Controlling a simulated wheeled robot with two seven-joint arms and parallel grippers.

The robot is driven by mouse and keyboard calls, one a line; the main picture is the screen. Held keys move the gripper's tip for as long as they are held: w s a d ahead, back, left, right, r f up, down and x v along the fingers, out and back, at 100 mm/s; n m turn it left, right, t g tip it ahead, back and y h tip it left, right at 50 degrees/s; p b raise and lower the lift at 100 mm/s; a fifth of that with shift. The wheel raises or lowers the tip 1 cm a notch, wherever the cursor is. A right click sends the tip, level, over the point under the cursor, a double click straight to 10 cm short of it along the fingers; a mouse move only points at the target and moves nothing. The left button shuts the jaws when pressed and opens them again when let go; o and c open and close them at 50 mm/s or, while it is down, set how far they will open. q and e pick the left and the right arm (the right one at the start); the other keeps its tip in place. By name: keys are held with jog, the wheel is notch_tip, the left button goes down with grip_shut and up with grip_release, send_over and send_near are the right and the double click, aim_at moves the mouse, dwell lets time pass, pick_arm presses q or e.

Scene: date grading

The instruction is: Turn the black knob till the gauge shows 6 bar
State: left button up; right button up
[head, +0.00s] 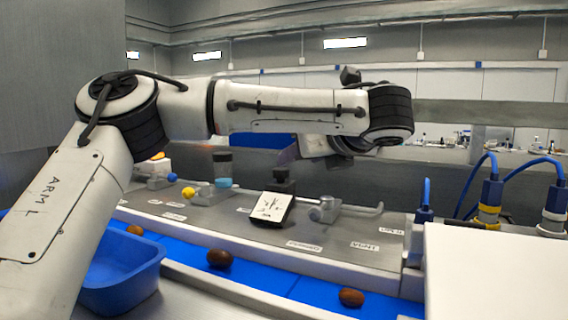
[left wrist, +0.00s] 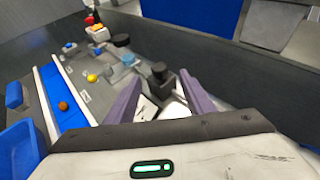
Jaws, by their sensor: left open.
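The black knob (head: 283,181) stands upright on the grey panel, directly behind a tilted gauge (head: 271,207) with a white face. The gauge's marks and needle are too small to read. My left arm crosses the head view, with its gripper (head: 289,154) above the knob and partly hidden by the arm. In the left wrist view the two purple fingers of the gripper (left wrist: 160,77) are apart, with the black knob (left wrist: 159,72) showing between them. No contact with the knob can be made out. My right gripper is not in view.
A metal pipe fitting (head: 326,210) lies right of the gauge; a yellow knob (head: 188,193) and a blue-banded cylinder (head: 222,170) stand left. A blue belt (head: 270,279) carries brown dates in front. A blue bin (head: 125,278) is front left, a white box (head: 495,275) front right.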

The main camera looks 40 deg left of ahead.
aim_at(281, 169)
pick_arm(q)
jog(key=x, duration=1)
jog(key=shift+s+f, duration=0.15)
jog(key=shift+f, duration=0.2)
jog(key=c, duration=1)
jog(key=shift+c, duration=0.2)
